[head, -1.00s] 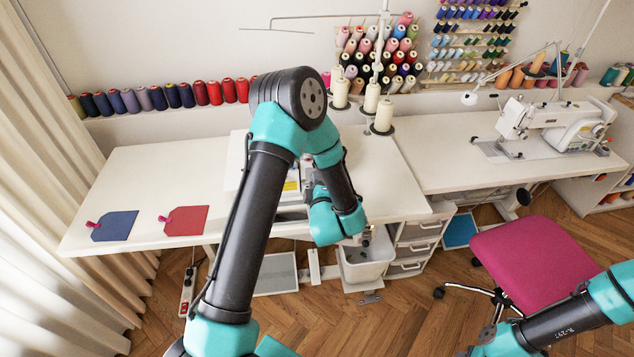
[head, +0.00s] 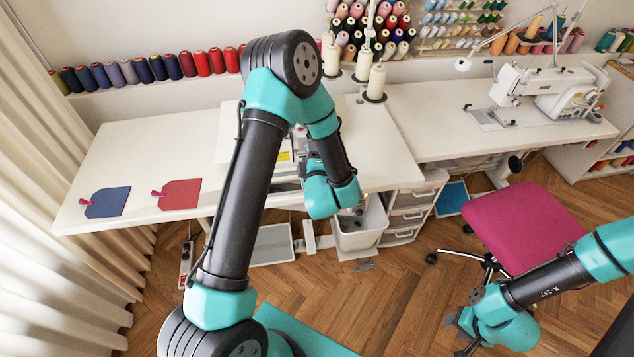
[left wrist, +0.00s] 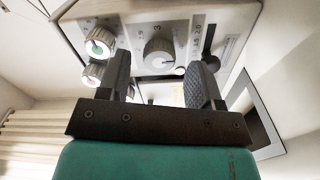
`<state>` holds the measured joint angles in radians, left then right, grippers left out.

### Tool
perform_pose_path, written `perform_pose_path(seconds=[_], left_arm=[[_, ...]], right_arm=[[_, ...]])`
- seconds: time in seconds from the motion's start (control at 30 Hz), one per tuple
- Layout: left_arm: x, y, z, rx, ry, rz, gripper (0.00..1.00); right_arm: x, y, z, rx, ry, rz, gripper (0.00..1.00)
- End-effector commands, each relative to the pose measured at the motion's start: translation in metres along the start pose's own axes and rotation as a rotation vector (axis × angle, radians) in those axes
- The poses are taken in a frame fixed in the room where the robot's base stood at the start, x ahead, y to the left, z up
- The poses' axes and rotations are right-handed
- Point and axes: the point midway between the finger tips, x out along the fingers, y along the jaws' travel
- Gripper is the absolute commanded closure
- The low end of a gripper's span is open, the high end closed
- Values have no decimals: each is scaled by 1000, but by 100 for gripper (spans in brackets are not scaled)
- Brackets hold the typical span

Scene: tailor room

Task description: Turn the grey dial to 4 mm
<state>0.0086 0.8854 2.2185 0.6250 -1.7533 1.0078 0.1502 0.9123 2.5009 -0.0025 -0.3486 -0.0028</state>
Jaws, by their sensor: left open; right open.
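The grey dial (left wrist: 159,50) is on the pale front panel of a machine in the left wrist view. Small marks, one looking like a 3, show at its top edge; its exact setting is too small to read surely. My left gripper (left wrist: 158,78) is open, its two dark fingers either side of the dial in the picture, with no visible contact. In the head view my left arm hides most of the machine and the dial. My right gripper (head: 463,331) is open and empty at the lower right, above the floor.
Two round knobs (left wrist: 98,41) with coloured faces sit left of the dial. A white table (head: 130,165) carries blue (head: 108,202) and red (head: 180,194) fabric pieces. A pink chair (head: 520,225) stands near my right arm. A grey bin (head: 360,238) is below the table.

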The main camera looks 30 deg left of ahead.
Motion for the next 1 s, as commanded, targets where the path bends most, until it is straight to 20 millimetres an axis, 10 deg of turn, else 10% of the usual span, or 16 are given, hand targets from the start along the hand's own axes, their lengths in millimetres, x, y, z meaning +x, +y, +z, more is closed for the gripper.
perform_pose_path(seconds=[0.7, 1.0], left_arm=[[-133, 0, 1, 4, -6, 1, 41], [-160, 0, 0, 2, -2, 1, 41]], right_arm=[[0, 0, 0, 0, 0, 0, 57], [0, 0, 0, 0, 0, 0, 57]])
